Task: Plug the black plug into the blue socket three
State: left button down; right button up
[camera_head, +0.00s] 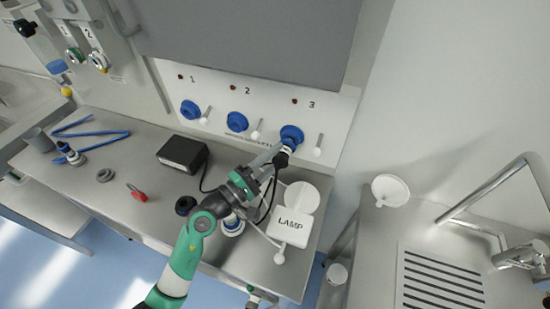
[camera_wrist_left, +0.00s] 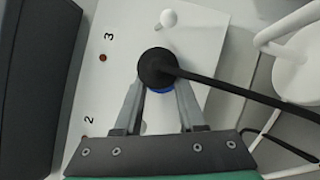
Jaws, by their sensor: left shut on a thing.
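The black plug (camera_wrist_left: 157,66) is held between the fingertips of my left gripper (camera_wrist_left: 160,88), in front of blue socket three. Only a little blue of socket three shows below the plug in the left wrist view (camera_wrist_left: 160,91). In the head view, socket three (camera_head: 291,134) is under the label 3, and the plug (camera_head: 282,160) is right at its front. My left gripper (camera_head: 280,153) reaches up to it. Whether the plug is fully seated is hidden. A black cable (camera_wrist_left: 240,91) runs from the plug to the right. My right gripper is not visible.
Blue sockets one (camera_head: 190,110) and two (camera_head: 237,121) are to the left, with small white levers beside the sockets. A white box marked LAMP (camera_head: 290,227) and a black box (camera_head: 183,153) stand on the metal bench (camera_head: 120,165). A sink (camera_head: 440,285) is at right.

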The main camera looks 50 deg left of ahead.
pick_arm(q)
jog(key=shift+w+a, duration=0.45)
jog(key=shift+w, duration=0.3)
dwell(0.6)
jog(key=shift+c, duration=2.1)
grip_release()
jog(key=s+f+b, duration=0.1)
jog(key=s+f, duration=0.1)
jog(key=s, duration=0.9)
jog(key=shift+s+b, duration=0.2)
jog(key=shift+b, duration=0.2)
